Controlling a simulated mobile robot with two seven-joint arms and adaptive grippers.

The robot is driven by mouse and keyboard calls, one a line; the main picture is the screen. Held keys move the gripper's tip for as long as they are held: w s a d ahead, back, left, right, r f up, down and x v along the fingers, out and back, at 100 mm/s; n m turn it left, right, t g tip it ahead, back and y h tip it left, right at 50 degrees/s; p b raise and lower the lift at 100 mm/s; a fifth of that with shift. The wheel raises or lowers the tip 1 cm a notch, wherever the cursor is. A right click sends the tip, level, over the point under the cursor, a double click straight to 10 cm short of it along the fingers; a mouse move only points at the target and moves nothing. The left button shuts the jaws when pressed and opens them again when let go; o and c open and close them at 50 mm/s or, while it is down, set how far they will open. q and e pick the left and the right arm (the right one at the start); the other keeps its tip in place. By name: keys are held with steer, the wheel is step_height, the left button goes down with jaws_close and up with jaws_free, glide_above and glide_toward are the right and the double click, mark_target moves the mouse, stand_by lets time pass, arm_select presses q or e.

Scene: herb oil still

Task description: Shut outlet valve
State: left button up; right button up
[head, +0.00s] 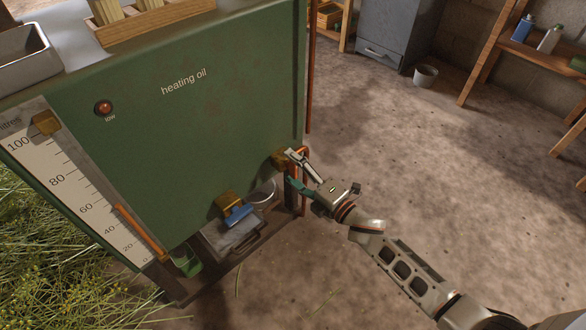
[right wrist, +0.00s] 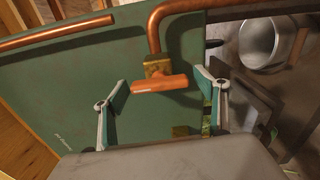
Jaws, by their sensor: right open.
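A green tank (head: 200,110) marked "heating oil" fills the left of the head view. At its right edge a brass valve (head: 279,160) sits beside a copper pipe. Lower on its front is another brass valve (head: 228,200) with a blue handle (head: 238,215). I cannot tell by label which is the outlet valve. My right gripper (head: 291,171) is open at the right-edge valve. In the right wrist view, a copper-coloured handle (right wrist: 160,84) on a brass body (right wrist: 156,67) lies between the spread fingers (right wrist: 162,95), apparently touching neither. My left gripper is not in view.
A litre gauge (head: 65,180) is on the tank's left. A grey container (head: 225,240) stands below the blue handle. A wooden shelf (head: 540,55) with bottles, a grey cabinet (head: 385,35) and a bucket (head: 426,76) stand at the back. The floor (head: 420,150) on the right is clear.

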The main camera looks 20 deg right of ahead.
steer(key=v, duration=1.2)
